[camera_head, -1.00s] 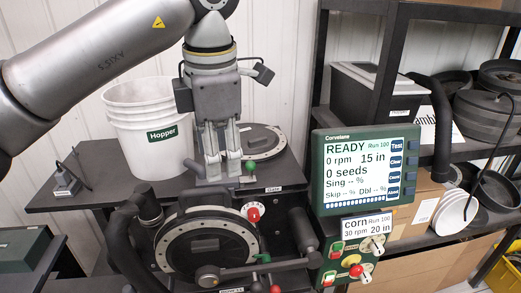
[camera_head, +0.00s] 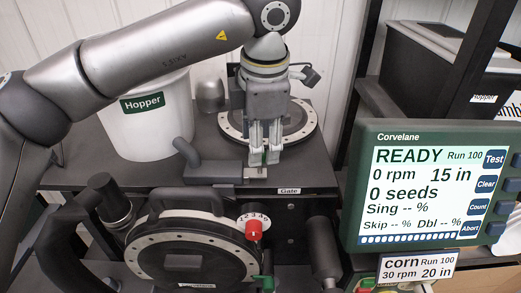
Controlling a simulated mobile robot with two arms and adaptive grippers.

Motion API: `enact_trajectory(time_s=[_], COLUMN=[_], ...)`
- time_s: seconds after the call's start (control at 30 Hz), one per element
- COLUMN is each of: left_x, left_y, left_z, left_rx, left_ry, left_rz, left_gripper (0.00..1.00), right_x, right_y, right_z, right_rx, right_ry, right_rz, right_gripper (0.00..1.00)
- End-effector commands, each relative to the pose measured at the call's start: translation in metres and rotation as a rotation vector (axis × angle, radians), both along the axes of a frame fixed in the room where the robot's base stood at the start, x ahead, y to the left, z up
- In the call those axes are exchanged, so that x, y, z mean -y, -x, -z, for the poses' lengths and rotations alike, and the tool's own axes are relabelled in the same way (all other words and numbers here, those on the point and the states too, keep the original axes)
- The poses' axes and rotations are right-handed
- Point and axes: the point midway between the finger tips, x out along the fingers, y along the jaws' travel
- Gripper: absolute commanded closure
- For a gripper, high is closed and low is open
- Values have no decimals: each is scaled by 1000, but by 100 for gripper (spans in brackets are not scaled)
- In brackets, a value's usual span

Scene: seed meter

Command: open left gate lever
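The gate lever's green knob (camera_head: 265,154) shows only as a sliver at the fingers of my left gripper (camera_head: 264,160). The fingers are close together over the lever, pointing down. They hide most of the knob, so whether they grip it is unclear. My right gripper is not in view.
A white hopper bucket (camera_head: 146,125) stands left of the gripper, and a round dark lid (camera_head: 303,128) lies behind it. The seed meter disc (camera_head: 190,252) with a red knob (camera_head: 253,229) is in front. The Corvelane monitor (camera_head: 365,150) is at right.

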Motion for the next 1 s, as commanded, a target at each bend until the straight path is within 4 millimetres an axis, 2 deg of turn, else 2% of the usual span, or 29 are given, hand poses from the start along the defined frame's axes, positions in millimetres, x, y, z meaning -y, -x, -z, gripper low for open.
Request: enact_trajectory(time_s=[0.2,0.33,0.67,1.0], left_x=[-1,-2,-2,-2], left_y=[-6,-9,-9,-9], left_z=[32,43,47,47], left_rx=[-2,0,1,1], left_ry=[-2,1,0,0], left_rz=[0,0,-1,-1], left_gripper=[53,53,53,96], right_x=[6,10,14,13], right_y=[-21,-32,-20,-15], right_z=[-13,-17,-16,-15], right_rx=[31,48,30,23], right_ry=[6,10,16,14], right_rz=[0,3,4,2], right_gripper=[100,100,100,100])
